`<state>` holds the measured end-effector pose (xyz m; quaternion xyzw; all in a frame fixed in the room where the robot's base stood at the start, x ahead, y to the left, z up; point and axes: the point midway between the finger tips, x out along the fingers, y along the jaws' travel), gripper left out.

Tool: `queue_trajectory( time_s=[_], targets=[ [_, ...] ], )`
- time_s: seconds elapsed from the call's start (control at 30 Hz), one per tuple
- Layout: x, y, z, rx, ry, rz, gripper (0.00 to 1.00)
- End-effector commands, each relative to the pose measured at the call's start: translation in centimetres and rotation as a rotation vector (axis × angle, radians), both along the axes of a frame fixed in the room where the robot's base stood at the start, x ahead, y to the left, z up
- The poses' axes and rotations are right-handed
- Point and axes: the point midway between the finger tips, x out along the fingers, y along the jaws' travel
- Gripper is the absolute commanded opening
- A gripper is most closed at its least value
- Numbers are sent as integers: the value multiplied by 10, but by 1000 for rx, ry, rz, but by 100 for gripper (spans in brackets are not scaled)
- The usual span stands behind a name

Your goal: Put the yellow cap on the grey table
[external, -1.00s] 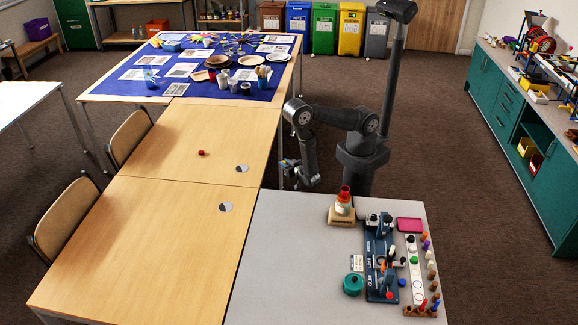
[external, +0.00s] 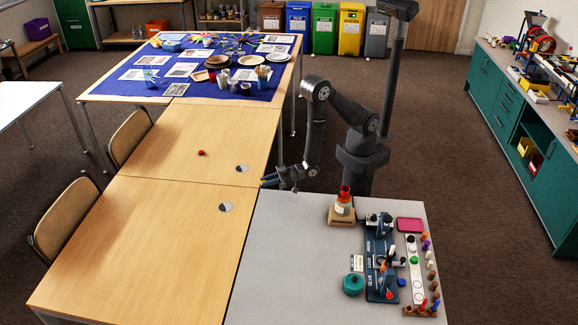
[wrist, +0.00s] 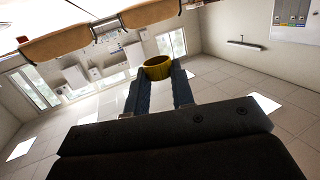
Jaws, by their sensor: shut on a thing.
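The yellow cap (wrist: 158,68) sits between the fingertips of my gripper (wrist: 160,76) in the wrist view, and the jaws are shut on it. In the external view my gripper (external: 266,182) points left, close to the far left corner of the grey table. The cap is too small there to make out clearly. The grey table (external: 285,265) has a broad bare area on its left side. I cannot tell the exact height of the gripper over the table edges.
On the grey table's right stand a blue fixture (external: 375,260), a red-topped bottle (external: 344,202), a teal round container (external: 353,284), a pink tray (external: 409,224) and several small pegs. A red cap (external: 201,153) lies on the wooden table (external: 190,135).

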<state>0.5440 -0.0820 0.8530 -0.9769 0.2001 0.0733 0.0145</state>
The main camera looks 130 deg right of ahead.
Motion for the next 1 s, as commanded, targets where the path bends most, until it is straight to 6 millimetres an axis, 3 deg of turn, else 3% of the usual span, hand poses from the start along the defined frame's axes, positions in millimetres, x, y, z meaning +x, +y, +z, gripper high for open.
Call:
queue_trajectory(
  time_s=[0.2,0.4,0.8,1.0],
  targets=[
    [12,52,9,1,1,258,0],
    [14,77,13,1,0,381,0],
    [14,82,15,1,0,405,0],
    [14,82,35,0,-4,404,0]
  ],
)
